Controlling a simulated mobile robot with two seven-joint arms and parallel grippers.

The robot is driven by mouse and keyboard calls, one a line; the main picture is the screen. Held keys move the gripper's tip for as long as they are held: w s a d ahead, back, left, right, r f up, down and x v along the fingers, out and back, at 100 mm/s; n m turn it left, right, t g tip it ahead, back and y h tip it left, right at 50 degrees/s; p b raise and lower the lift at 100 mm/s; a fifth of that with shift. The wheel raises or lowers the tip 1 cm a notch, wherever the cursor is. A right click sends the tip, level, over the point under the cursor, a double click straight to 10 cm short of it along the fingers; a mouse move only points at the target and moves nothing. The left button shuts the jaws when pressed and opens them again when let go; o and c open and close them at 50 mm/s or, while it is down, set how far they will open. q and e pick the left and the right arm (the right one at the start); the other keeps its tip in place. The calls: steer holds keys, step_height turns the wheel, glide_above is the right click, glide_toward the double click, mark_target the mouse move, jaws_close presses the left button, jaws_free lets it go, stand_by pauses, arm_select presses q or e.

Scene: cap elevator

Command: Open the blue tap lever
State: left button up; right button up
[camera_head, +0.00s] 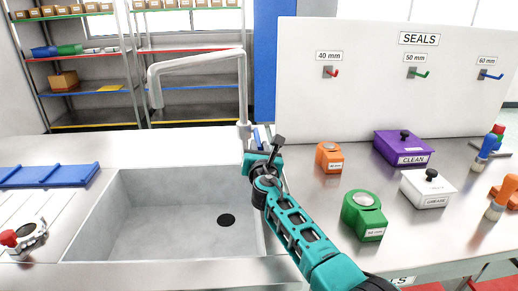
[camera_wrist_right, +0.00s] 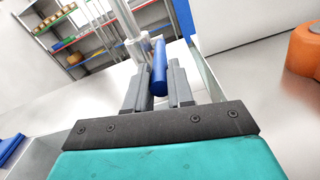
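The tap (camera_head: 243,95) has a tall pale post and a spout reaching left over the sink. Its blue lever (camera_head: 257,139) shows near the base of the post, partly hidden by my right gripper (camera_head: 270,146). In the right wrist view, the blue lever (camera_wrist_right: 160,68) lies lengthwise between the two grey fingers of my right gripper (camera_wrist_right: 159,78). The fingers are close together, one on each side of the lever, with no clear gap seen. My left gripper is not in view.
The sink (camera_head: 120,225) lies left of my right arm. An orange block (camera_head: 329,158), a green block (camera_head: 365,215), a purple box (camera_head: 403,148) and a white box (camera_head: 429,188) stand to the right. A white board (camera_head: 400,100) stands behind them.

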jaws_close()
steer(key=shift+r, duration=0.1)
stand_by(0.3)
steer(key=shift+r+g+p, duration=0.4)
steer(key=shift+r+p, duration=0.1)
steer(key=shift+p, duration=0.3)
steer(key=shift+w+r+g+p, duration=0.15)
steer(key=shift+r+g+p, duration=0.45)
steer(key=shift+w+r+g, duration=0.1)
steer(key=shift+r+g, duration=0.35)
steer(key=shift+g, duration=0.05)
steer(key=shift+w+r+g, duration=0.2)
steer(key=shift+r+g, duration=0.25)
steer(key=shift+r, duration=0.05)
steer(key=shift+w+r+g, duration=0.15)
steer(key=shift+r+g, duration=0.3)
steer(key=shift+w+r+g, duration=0.5)
steer(key=shift+r+g, duration=0.3)
steer(key=shift+g, duration=0.2)
steer(key=shift+r, duration=0.1)
steer(key=shift+w, duration=0.1)
